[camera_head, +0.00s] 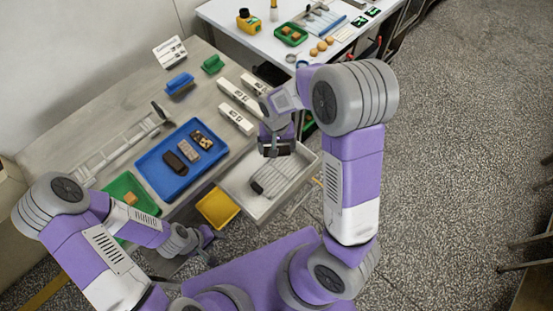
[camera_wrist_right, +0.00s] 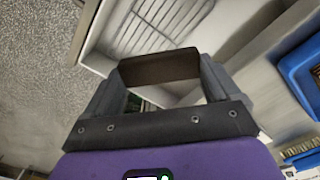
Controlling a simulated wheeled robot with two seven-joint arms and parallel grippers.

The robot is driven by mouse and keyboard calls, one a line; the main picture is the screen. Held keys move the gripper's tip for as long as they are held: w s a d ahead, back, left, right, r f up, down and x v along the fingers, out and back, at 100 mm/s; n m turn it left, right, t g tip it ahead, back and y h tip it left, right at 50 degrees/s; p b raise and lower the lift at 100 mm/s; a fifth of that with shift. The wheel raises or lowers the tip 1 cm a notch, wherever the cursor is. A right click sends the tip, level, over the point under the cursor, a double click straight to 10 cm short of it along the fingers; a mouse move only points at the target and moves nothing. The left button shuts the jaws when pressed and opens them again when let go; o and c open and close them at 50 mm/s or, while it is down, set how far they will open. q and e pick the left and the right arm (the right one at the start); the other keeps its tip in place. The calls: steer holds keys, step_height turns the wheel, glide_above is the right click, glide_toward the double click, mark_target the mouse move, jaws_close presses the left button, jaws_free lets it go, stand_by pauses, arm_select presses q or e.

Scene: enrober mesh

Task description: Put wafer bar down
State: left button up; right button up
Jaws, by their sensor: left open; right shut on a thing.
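My right gripper (camera_head: 277,148) is shut on a dark brown wafer bar, which spans its fingers in the right wrist view (camera_wrist_right: 158,67). In the head view the bar is hard to tell from the dark fingers. The gripper is at the back of a pale tray (camera_head: 246,205), over or close to its rim; the height is unclear. A wire mesh (camera_head: 272,180) lies in this tray and also shows beyond the bar in the right wrist view (camera_wrist_right: 165,18). My left gripper (camera_head: 210,243) is open and empty, low beside the yellow tray.
A blue tray (camera_head: 152,177) holds several bars left of the mesh tray. A yellow tray (camera_head: 217,207) and a green tray (camera_head: 118,188) with a small block stand nearer. White boxes (camera_head: 237,117) stand behind. A second table (camera_head: 262,42) is at the back.

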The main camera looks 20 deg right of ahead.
steer(key=d+f+m+b, duration=0.1)
steer(key=d+m+b, duration=0.1)
steer(key=d+m, duration=0.4)
steer(key=m+b, duration=0.2)
steer(key=m, duration=0.2)
glide_above(291, 159)
step_height(291, 159, down, 6)
steer(key=shift+a+f, duration=0.1)
steer(key=shift+f+b, duration=0.55)
steer(key=shift+f, duration=1.5)
steer(key=shift+f, duration=0.15)
steer(key=o, duration=0.5)
